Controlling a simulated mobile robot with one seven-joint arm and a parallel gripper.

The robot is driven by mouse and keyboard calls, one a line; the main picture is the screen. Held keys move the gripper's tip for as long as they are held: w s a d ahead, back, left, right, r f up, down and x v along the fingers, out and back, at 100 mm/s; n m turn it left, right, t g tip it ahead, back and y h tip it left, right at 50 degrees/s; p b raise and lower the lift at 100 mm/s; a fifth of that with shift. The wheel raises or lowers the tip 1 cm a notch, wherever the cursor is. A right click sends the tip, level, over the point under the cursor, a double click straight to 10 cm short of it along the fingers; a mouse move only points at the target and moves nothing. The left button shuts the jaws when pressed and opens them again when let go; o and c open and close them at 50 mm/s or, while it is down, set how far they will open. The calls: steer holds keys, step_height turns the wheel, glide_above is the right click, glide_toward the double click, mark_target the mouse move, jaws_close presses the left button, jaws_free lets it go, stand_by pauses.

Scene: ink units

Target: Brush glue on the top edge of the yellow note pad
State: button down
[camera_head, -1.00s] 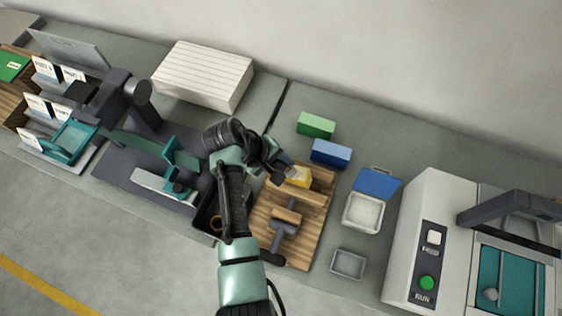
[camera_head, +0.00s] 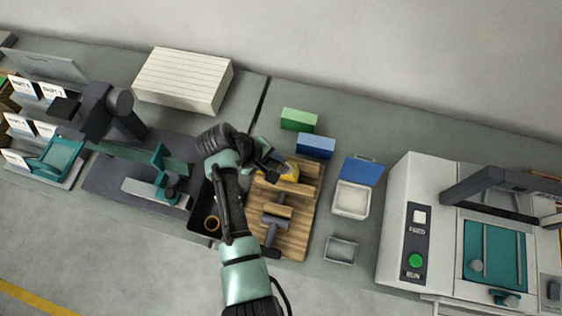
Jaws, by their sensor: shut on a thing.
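The yellow note pad (camera_head: 290,173) sits at the upper part of a wooden board fixture (camera_head: 298,228), near its back bar. My gripper (camera_head: 272,172) is just left of the pad, with its fingers pointing toward it. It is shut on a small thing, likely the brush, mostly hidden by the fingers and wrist. I cannot tell whether the held thing touches the pad's top edge. Part of the pad is hidden behind the gripper. No glue can be made out on the pad.
Green (camera_head: 298,119) and blue (camera_head: 316,146) blocks stand behind the fixture. A white tub with a blue lid (camera_head: 351,198) and a grey tray (camera_head: 341,250) are to its right. A black bin (camera_head: 203,222) is at left. A white machine (camera_head: 402,225) stands at far right.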

steer(key=shift+w+a+f, duration=0.1)
steer(key=shift+w+a, duration=0.05)
steer(key=shift+a, duration=0.3)
steer(key=shift+w+a+f, duration=0.1)
steer(key=shift+a, duration=0.3)
step_height(320, 180, up, 6)
steer(key=a+p, duration=0.1)
steer(key=p, duration=0.3)
steer(key=shift+w+p, duration=0.2)
steer(key=shift+p, duration=0.15)
steer(key=shift+a, duration=0.1)
steer(key=r+p, duration=0.2)
steer(key=r, duration=0.1)
steer(key=shift+w+a+p, duration=0.1)
steer(key=shift+a+p, duration=0.2)
steer(key=shift+p, duration=0.1)
